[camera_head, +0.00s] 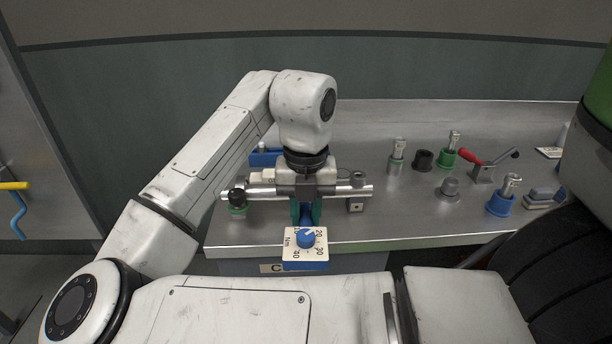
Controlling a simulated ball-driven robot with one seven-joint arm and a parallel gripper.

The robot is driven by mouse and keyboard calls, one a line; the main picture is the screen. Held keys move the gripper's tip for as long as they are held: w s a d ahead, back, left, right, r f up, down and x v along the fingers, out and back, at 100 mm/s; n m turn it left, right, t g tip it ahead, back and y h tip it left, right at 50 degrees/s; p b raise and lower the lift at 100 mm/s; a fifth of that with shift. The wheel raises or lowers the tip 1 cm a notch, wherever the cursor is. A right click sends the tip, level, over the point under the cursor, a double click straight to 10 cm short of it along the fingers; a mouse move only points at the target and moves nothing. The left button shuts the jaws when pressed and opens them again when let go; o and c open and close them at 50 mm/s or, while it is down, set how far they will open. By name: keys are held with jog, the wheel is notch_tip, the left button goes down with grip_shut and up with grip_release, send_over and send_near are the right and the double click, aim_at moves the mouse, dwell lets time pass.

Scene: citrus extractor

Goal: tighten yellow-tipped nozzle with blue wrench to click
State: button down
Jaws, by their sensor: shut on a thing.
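My gripper (306,218) points down over the front of the bench, its teal fingers shut on the blue wrench. The blue wrench (305,265) has a square cream dial face with numbers and a blue knob, facing up near the bench's front edge. Its far end is hidden under my gripper. A horizontal metal pipe (345,190) runs behind the fingers, partly covered by my gripper. I cannot make out a yellow-tipped nozzle; whether the wrench is seated on any nozzle is hidden.
A black-topped green fitting (238,198) stands at the pipe's left end. A blue tray (262,158) is partly behind my arm. At right stand metal pieces in a green cup (446,157) and a blue cup (500,205), a grey cup (450,187) and a red-handled clamp (470,157). The right front bench is clear.

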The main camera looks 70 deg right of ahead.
jog(key=shift+s+d+n+p, duration=0.2)
jog(key=shift+s+n+p, duration=0.1)
jog(key=shift+s+n, duration=0.15)
jog(key=c, duration=1.5)
grip_release()
grip_shut()
grip_release()
grip_shut()
jog(key=shift+s+d+r+p, duration=0.1)
jog(key=shift+s+r+p, duration=0.2)
jog(key=shift+p, duration=0.35)
jog(key=shift+r+p, duration=1.1)
jog(key=shift+r, duration=0.2)
dwell(1.4)
